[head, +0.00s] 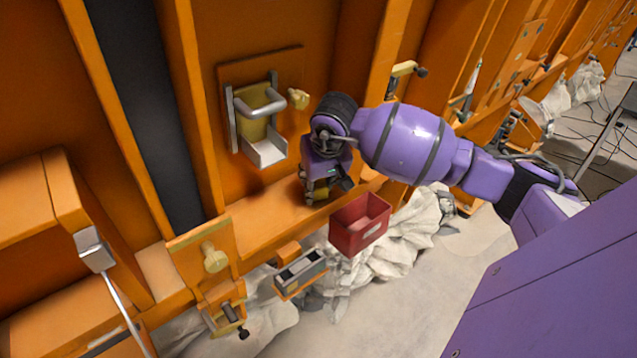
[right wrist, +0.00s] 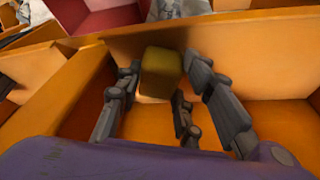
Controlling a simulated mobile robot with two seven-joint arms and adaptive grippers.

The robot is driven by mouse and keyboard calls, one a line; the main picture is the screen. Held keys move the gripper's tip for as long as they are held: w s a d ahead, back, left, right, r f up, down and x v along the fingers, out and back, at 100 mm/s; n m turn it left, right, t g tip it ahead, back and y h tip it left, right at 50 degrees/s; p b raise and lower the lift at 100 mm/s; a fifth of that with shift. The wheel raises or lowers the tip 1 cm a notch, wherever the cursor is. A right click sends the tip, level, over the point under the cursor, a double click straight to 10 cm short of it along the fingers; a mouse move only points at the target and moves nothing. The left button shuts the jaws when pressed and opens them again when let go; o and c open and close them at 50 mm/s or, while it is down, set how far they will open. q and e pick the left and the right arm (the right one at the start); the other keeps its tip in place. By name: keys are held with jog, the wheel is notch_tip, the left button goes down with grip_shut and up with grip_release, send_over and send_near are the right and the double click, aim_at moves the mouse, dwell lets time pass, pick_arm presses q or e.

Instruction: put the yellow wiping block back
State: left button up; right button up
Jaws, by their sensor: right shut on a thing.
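The yellow wiping block (right wrist: 162,72) is a dull yellow cube between the dark fingers of my right gripper (right wrist: 168,88) in the right wrist view. The gripper is shut on it. In the head view my right gripper (head: 325,188) points down over the orange ledge (head: 268,212), behind and left of the red bin. There the block is mostly hidden by the fingers. I cannot tell whether the block touches the ledge. My left gripper is not in view.
A red open bin (head: 360,226) hangs at the ledge's front; it also shows in the right wrist view (right wrist: 95,17). A metal bracket (head: 262,120) with a yellowish insert is on the orange wall, beside a yellow knob (head: 298,98). A grey-topped holder (head: 301,270) sits below left.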

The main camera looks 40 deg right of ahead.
jog(key=shift+f, duration=0.25)
jog(key=o, duration=1.2)
jog(key=shift+r, duration=0.1)
jog(key=shift+r, duration=0.5)
jog(key=v, duration=0.6)
jog(key=shift+s+r, duration=0.25)
jog(key=shift+r, duration=0.15)
jog(key=shift+a, duration=0.1)
